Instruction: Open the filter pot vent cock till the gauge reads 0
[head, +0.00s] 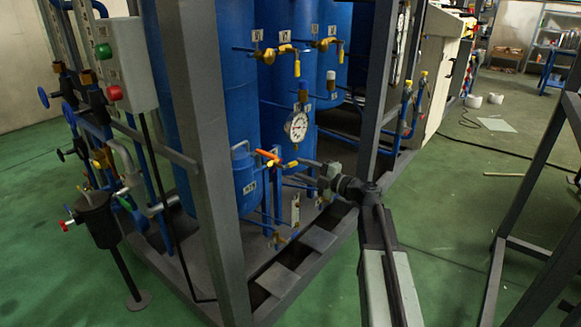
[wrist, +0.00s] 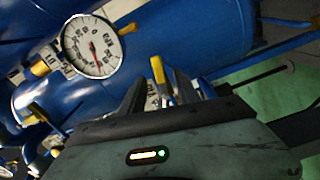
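The filter pot (head: 246,182) is the small blue vessel in front of the tall blue tanks in the head view. Beside its top is a cock with an orange-and-yellow handle (head: 268,157), which I take for the vent cock. The round white gauge (head: 297,126) stands just above; it is larger in the wrist view (wrist: 92,46), its needle off the 0 mark, the exact reading unclear. My gripper (head: 310,168) reaches in from the right. In the wrist view its fingers (wrist: 158,85) are apart, with a yellow lever (wrist: 158,70) showing between or just beyond them; contact is unclear.
A grey frame post (head: 205,150) stands left of the pot, another (head: 375,90) right of it. More yellow-handled cocks (head: 287,49) are on the tanks above. A grey box with red and green buttons (head: 125,65) is at left. Green floor at right is mostly open.

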